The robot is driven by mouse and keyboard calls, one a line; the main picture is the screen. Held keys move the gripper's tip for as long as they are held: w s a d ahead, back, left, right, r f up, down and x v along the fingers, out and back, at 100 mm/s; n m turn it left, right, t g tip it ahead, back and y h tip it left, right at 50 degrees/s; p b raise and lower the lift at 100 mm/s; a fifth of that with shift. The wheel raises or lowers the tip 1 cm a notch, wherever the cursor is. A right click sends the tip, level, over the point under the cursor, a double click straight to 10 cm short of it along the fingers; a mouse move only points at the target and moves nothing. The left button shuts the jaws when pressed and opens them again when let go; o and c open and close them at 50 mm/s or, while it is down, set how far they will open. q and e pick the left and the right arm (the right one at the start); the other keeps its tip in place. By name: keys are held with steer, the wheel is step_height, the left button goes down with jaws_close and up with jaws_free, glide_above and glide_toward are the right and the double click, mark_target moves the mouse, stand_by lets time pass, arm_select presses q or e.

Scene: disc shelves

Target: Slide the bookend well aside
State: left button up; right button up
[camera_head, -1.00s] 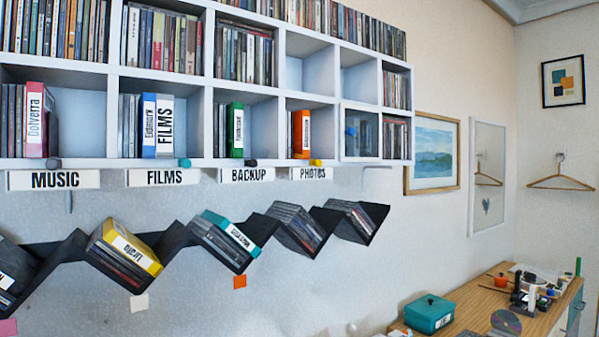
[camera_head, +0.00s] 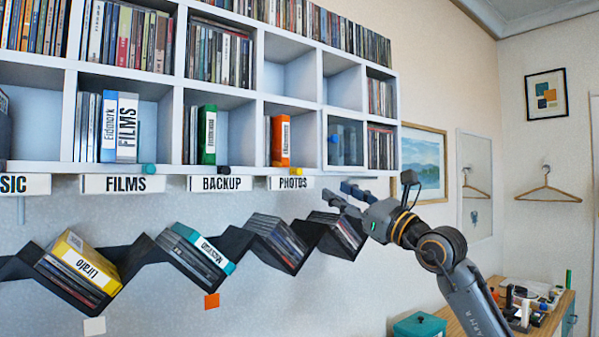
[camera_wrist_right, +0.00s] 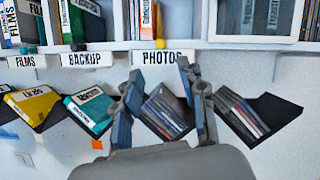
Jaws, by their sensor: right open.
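No part is clearly recognisable as the bookend. An orange upright case (camera_head: 281,141) stands at the right end of a row of discs in the PHOTOS compartment; its lower part shows in the wrist view (camera_wrist_right: 147,18). A yellow knob (camera_head: 297,171) sits on the shelf edge just right of it, and also shows in the wrist view (camera_wrist_right: 160,44). My right gripper (camera_head: 335,193) is open and empty, below and right of that compartment, in front of the wall. In the wrist view its fingers (camera_wrist_right: 160,78) stand apart below the PHOTOS label. My left gripper is not in view.
A zigzag rack (camera_head: 142,246) of tilted discs and boxes hangs below the white shelf (camera_head: 160,168). A glass-fronted compartment (camera_head: 345,142) is right of PHOTOS. A green case (camera_head: 207,135) stands in BACKUP. The PHOTOS compartment has bare room right of the orange case.

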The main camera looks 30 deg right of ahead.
mark_target(301, 172)
steer(key=p+x, duration=0.5)
steer(key=x, duration=0.5)
steer(key=shift+a+r, duration=0.1)
steer(key=shift+r, duration=0.1)
steer(key=shift+w+a+p, duration=0.15)
steer(key=shift+w+p, duration=0.2)
steer(key=shift+w, duration=0.35)
steer(key=shift+c, duration=0.4)
jaws_close()
